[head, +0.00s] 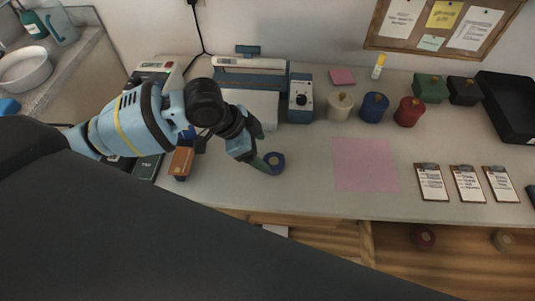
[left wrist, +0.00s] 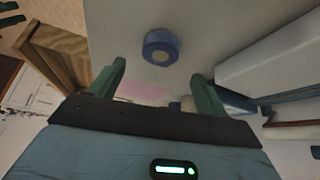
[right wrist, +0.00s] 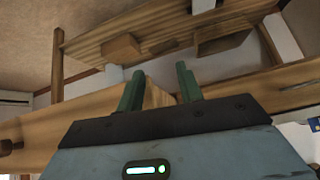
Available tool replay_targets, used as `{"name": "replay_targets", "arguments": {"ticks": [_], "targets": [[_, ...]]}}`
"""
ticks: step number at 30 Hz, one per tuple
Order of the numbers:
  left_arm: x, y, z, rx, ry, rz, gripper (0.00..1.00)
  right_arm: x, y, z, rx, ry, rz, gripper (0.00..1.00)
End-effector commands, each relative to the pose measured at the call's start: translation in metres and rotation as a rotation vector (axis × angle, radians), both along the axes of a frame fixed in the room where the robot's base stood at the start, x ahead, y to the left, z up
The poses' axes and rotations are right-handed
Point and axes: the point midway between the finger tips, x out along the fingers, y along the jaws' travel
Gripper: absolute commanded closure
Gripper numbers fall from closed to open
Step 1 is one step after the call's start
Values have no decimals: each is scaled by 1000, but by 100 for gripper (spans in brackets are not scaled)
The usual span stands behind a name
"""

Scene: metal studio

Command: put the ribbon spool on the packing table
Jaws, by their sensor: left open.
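A blue ring-shaped spool (head: 275,161), which looks like the ribbon spool, lies flat on the pale packing table (head: 300,190), left of the pink sheet. It also shows in the left wrist view (left wrist: 161,48), ahead of my left fingers and apart from them. My left gripper (head: 260,161) is open and empty, with its fingers close to the spool's left side in the head view. My right gripper (right wrist: 160,88) shows only in its wrist view. Its fingers stand apart with nothing held between them.
A pink sheet (head: 365,164) and several clipboards (head: 468,184) lie to the right. White, blue and red round containers (head: 409,111) stand behind. A blue-and-white machine (head: 247,90) is at the back left. An orange-brown box (head: 181,162) stands under my left arm. A black tray (head: 512,105) is at far right.

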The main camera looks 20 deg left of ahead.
Motion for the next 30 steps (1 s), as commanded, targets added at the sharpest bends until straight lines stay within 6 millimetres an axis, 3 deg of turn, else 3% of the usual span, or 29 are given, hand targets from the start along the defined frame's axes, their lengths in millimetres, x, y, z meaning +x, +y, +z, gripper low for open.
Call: {"name": "replay_targets", "arguments": {"ticks": [6, 12, 30], "targets": [[-10, 18, 36, 3, -3, 0, 24, -4, 0, 3, 0, 5, 0, 64], [-15, 26, 52, 2, -1, 0, 24, -7, -1, 3, -1, 11, 0, 64], [-16, 26, 53, -2, 0, 0, 24, 6, -1, 9, -1, -19, 1, 64]]}}
